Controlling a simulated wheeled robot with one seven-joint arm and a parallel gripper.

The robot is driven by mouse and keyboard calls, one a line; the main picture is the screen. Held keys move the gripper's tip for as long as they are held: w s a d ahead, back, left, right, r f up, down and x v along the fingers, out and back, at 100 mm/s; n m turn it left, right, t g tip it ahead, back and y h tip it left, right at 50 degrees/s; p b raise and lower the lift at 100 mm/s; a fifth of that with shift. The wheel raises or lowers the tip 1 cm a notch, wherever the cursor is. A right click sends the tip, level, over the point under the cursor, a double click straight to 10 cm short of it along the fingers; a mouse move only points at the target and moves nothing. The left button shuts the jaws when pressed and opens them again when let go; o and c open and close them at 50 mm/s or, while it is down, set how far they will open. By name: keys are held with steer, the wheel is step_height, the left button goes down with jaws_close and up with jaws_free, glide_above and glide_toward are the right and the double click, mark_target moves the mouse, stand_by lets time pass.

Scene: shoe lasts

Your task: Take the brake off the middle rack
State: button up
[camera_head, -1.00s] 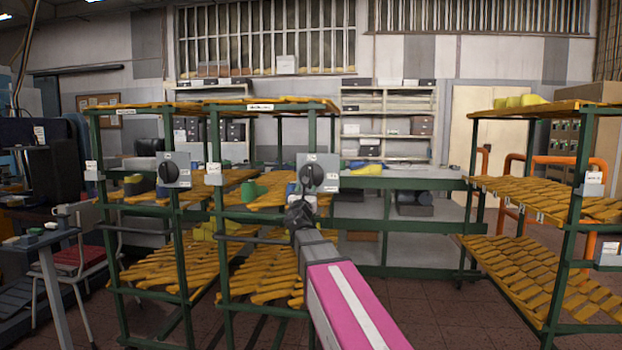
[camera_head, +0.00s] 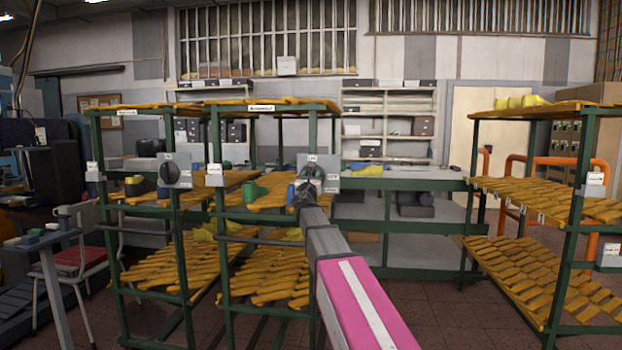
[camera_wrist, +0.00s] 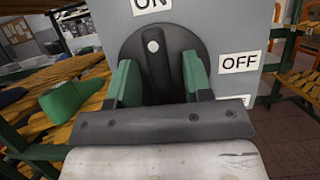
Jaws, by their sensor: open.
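The middle rack (camera_head: 225,270) has a green frame and yellow slatted shelves. A grey brake box (camera_head: 330,164) sits on its right front post. In the wrist view the box's round black dial (camera_wrist: 178,45) has a raised upright grip bar (camera_wrist: 154,70), its white dot at the top by the ON label (camera_wrist: 152,4). The OFF label (camera_wrist: 239,62) is to the right. My gripper (camera_wrist: 160,78) is open, its green-padded fingers on either side of the bar. I cannot tell whether they touch it. In the head view my gripper (camera_head: 306,188) covers part of the dial.
The left rack (camera_head: 118,270) carries a similar grey box with a black dial (camera_head: 170,173). Another rack (camera_head: 560,250) stands at the right. A green shoe last (camera_wrist: 68,100) lies on a shelf left of my gripper. Floor (camera_head: 430,315) is clear between the middle and right racks.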

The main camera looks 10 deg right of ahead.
jaws_close()
steer(key=shift+m, duration=0.4)
steer(key=m+g+h, duration=0.1)
steer(key=m, duration=0.3)
steer(key=m+g+h, duration=0.1)
steer(key=m+h, duration=0.1)
steer(key=m, duration=0.1)
steer(key=m+g+h, duration=0.1)
steer(key=m, duration=0.3)
steer(key=shift+d+f+m+g+h, duration=0.1)
steer(key=shift+d+m+g+h, duration=0.1)
steer(key=shift+m+g+h, duration=0.15)
steer(key=m+g, duration=0.1)
steer(key=m, duration=0.2)
steer(key=m+g, duration=0.1)
steer(key=m, duration=0.2)
steer(key=m+g, duration=0.2)
steer(key=m, duration=0.2)
steer(key=shift+s+d+f, duration=0.1)
steer(key=shift+s+f, duration=0.05)
steer(key=shift+f, duration=0.15)
